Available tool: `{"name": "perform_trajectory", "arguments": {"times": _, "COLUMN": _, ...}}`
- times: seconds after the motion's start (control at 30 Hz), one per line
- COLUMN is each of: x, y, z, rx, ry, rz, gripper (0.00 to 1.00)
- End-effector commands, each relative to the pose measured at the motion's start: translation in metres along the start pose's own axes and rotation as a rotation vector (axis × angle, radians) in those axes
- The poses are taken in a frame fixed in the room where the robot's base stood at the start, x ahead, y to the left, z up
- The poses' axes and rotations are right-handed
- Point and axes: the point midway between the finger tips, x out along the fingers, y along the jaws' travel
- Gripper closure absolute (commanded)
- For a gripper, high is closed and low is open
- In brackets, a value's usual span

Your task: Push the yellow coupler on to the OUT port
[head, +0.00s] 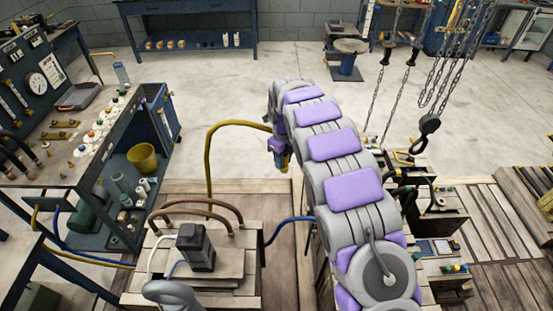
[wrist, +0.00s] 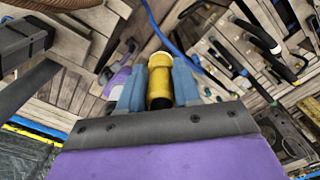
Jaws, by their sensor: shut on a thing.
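My gripper (wrist: 160,88) is shut on the yellow coupler (wrist: 159,76), which sits between its two blue-grey fingers in the wrist view. The coupler has a dark end towards the gripper palm. In the head view my gripper (head: 280,152) hangs at the far end of the arm, with a bit of the yellow coupler (head: 284,161) showing under it. A yellow hose (head: 230,123) arches from near the gripper down to the left. I cannot pick out the OUT port or its label in either view.
A wooden block with a black box (head: 195,247) and brown hoses (head: 200,201) stands at the lower left. A blue hose (head: 289,222) runs beside it. Chains with a hook (head: 430,124) hang at the right. A bench with shelves (head: 120,180) stands left.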

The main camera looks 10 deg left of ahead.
Motion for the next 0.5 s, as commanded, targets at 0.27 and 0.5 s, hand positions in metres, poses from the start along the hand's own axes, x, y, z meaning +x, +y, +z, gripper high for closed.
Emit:
{"name": "perform_trajectory", "arguments": {"times": 0.27, "x": 0.000, "y": -0.016, "z": -0.023, "rx": 0.000, "ry": -0.002, "rz": -0.001, "gripper": 1.00}}
{"name": "perform_trajectory", "arguments": {"times": 0.5, "x": 0.001, "y": -0.029, "z": -0.044, "rx": 0.001, "ry": -0.001, "rz": 0.001, "gripper": 1.00}}
